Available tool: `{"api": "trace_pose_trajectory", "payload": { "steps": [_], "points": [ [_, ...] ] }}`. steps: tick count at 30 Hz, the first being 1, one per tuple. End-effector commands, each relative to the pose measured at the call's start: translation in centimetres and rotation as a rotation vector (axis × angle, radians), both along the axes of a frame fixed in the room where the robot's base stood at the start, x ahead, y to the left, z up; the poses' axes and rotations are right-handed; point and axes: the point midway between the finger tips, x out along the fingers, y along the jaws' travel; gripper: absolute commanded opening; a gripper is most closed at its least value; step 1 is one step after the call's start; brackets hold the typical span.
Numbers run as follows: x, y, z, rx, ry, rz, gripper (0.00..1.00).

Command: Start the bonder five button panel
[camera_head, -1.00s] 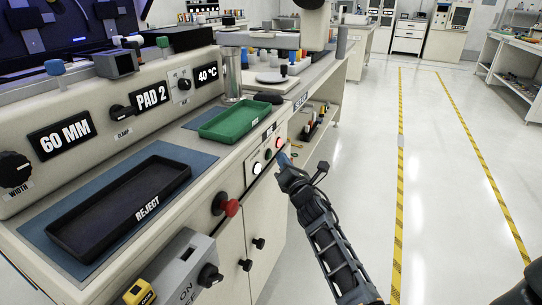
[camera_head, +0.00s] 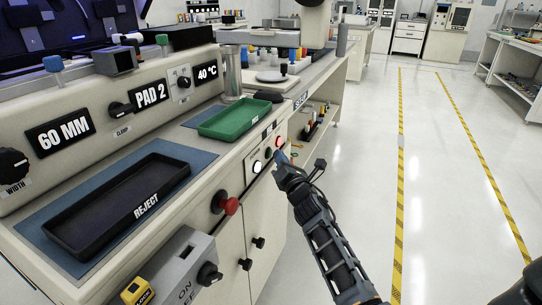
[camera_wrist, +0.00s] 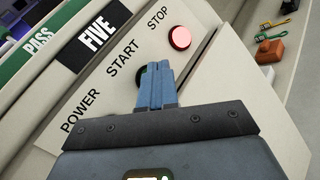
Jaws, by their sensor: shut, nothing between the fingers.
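The bonder's five button panel (camera_wrist: 110,92) shows in the wrist view with a FIVE label (camera_wrist: 95,40) and the words POWER, START and STOP. The red stop button (camera_wrist: 180,37) is lit. The dark start button (camera_wrist: 140,76) is partly hidden behind my shut, empty gripper (camera_wrist: 158,70). The fingertips are in front of or at the start button; I cannot tell if they touch it. In the head view my gripper (camera_head: 283,158) is beside the panel's right end. There the power button (camera_head: 257,167) glows white, and the stop button (camera_head: 279,141) is red.
A green tray (camera_head: 228,130) and a black REJECT tray (camera_head: 75,243) lie on the bench above. A red knob (camera_head: 230,206) sticks out left of the panel, with a grey switch box (camera_head: 180,268) nearer. The floor to the right is clear, with yellow striped lines.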

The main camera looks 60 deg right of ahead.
Motion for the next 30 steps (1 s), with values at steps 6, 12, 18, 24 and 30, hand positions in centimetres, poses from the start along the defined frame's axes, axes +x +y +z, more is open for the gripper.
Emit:
{"api": "trace_pose_trajectory", "payload": {
  "steps": [6, 12, 18, 24, 30],
  "points": [
    [0.00, -0.01, 0.04, 0.000, 0.000, 0.000, 0.00],
    [0.13, 0.00, 0.02, 0.000, 0.000, 0.001, 0.00],
    [0.36, 0.02, 0.01, 0.000, 0.000, 0.001, 0.00],
    [0.59, 0.03, 0.02, 0.000, 0.000, 0.001, 0.00],
    [0.82, 0.06, 0.02, 0.000, -0.001, 0.001, 0.00]
  ]
}}
